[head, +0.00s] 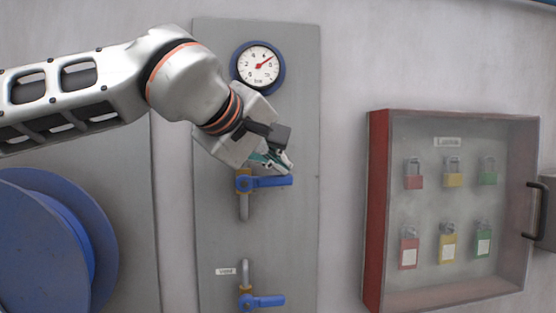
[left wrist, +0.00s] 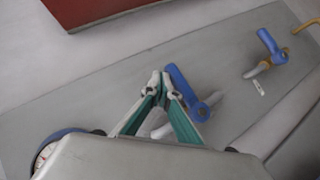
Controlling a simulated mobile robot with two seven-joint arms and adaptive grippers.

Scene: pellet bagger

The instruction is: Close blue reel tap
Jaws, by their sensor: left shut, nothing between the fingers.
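Two taps with blue lever handles are mounted on a grey wall panel. The upper tap (head: 268,182) has its lever pointing right, level, across its vertical pipe. The lower tap (head: 264,301) also has its lever pointing right. My left gripper (head: 287,170) is shut and empty, just above the upper lever. In the left wrist view the closed fingertips (left wrist: 160,77) are beside the upper lever (left wrist: 179,82); I cannot tell if they touch it. The lower lever (left wrist: 268,42) is farther off there. My right gripper is not in view.
A blue reel (head: 30,245) stands at the left. A round pressure gauge (head: 258,66) is above the taps. A red-sided clear cabinet (head: 378,210) with several padlocks is on the right. A small label (head: 226,271), too blurred to read, is beside the lower tap.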

